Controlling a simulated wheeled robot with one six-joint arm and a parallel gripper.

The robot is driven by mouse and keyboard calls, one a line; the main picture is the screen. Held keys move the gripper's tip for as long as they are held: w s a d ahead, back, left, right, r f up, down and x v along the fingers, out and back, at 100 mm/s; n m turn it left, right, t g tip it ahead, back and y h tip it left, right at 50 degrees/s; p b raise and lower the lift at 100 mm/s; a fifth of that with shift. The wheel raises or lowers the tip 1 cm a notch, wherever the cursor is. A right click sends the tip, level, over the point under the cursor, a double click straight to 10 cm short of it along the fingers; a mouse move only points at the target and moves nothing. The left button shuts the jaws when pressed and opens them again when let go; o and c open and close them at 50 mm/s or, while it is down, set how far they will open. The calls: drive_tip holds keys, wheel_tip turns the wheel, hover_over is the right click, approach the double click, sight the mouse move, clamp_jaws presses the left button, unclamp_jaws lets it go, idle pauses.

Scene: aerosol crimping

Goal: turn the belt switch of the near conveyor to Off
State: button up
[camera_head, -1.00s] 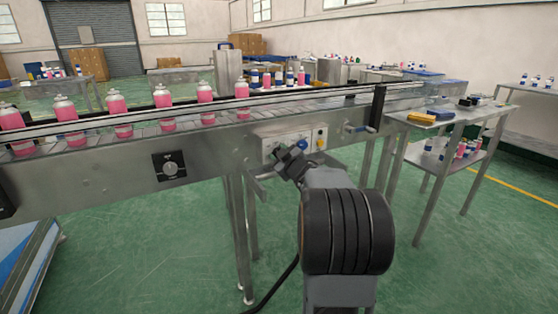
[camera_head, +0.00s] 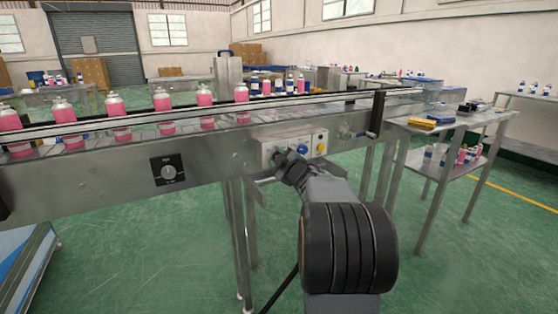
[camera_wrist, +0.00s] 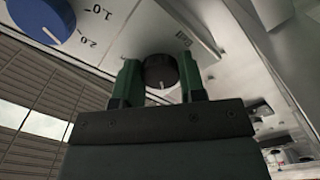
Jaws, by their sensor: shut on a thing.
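The near conveyor (camera_head: 110,178) runs across the view, with a pale control panel (camera_head: 268,149) on its front side. In the wrist view, a dark round switch knob (camera_wrist: 160,72) sits on the panel between the two green fingers of my gripper (camera_wrist: 159,80). My gripper (camera_head: 283,161) is at the left part of the panel and is shut on this knob. The knob has a light mark at its lower edge.
A yellow part (camera_head: 320,147) is at the panel's right end. A black-plated dial (camera_head: 168,171) is further left on the conveyor side. Pink bottles (camera_head: 118,120) stand on the belt. A steel table (camera_head: 455,120) is to the right. Green floor lies open in front.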

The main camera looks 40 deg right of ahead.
drive_tip(key=o, duration=0.9)
drive_tip(key=shift+s, duration=0.1)
drive_tip(key=s+p, duration=0.1)
drive_tip(key=s, duration=0.3)
drive_tip(key=s+a+p, duration=0.1)
drive_tip(key=s, duration=0.4)
drive_tip(key=s+a+p, duration=0.1)
drive_tip(key=s, duration=0.3)
drive_tip(key=shift+s, duration=0.25)
drive_tip(key=a+r+m+g+h+p, duration=0.3)
drive_tip(key=a+r+m+g+p, duration=0.3)
drive_tip(key=r+p, duration=0.8)
drive_tip(key=s+a+r+g+y+p, duration=0.1)
drive_tip(key=s+a+g+y+p, duration=0.1)
drive_tip(key=s+a+p, duration=0.2)
drive_tip(key=s+a+r+m+g+y+p, duration=0.1)
drive_tip(key=s+a+g+y+p, duration=0.1)
drive_tip(key=a+p, duration=0.4)
drive_tip(key=s+a+r+m+g+y+p, duration=0.1)
drive_tip(key=s+a+g+p, duration=0.3)
drive_tip(key=a, duration=0.5)
drive_tip(key=shift+s+a+y+p, duration=0.25)
drive_tip(key=shift+s+y+p, duration=0.15)
drive_tip(key=shift+s+p, duration=0.55)
